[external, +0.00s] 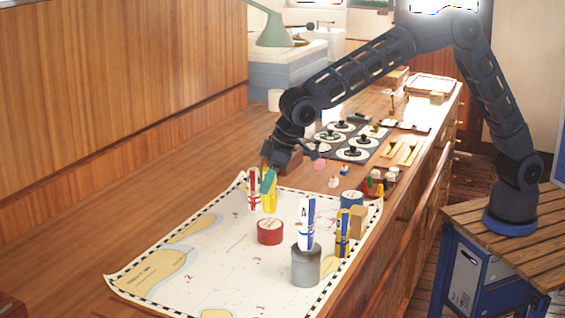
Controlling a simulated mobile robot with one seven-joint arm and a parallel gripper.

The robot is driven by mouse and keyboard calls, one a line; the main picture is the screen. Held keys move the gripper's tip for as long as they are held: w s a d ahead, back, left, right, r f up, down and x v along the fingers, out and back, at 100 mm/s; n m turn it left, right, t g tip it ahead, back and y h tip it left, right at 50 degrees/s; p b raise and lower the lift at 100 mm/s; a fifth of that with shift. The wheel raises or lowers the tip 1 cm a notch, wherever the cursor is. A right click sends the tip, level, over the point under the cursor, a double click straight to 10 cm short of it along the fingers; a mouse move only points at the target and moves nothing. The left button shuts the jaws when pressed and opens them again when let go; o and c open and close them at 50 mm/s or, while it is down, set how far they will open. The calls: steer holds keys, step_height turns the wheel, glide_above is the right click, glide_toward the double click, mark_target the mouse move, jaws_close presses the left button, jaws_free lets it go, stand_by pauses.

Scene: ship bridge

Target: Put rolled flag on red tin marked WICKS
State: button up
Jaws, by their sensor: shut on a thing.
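My gripper (268,181) reaches down over the far part of the chart, shut on a yellow rolled flag (270,202). The flag is roughly upright; whether its lower end touches the chart is unclear. The red tin (270,233) stands on the chart just nearer the camera than this flag, with nothing on its top. Its marking is too small to read. A red and white rolled flag (254,190) stands just left of my gripper. A white and blue rolled flag (306,220) stands on a grey tin (306,266). A blue and yellow rolled flag (342,234) stands to its right.
A blue tin (351,200) and a tan block (358,221) stand at the chart's right side. Dark panels with round knobs (352,153) and small coloured pieces lie behind. The chart's (200,262) left and front areas are clear.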

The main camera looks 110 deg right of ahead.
steer(key=shift+f, duration=1.75)
steer(key=shift+f, duration=0.2)
steer(key=o, duration=1)
steer(key=shift+r, duration=0.1)
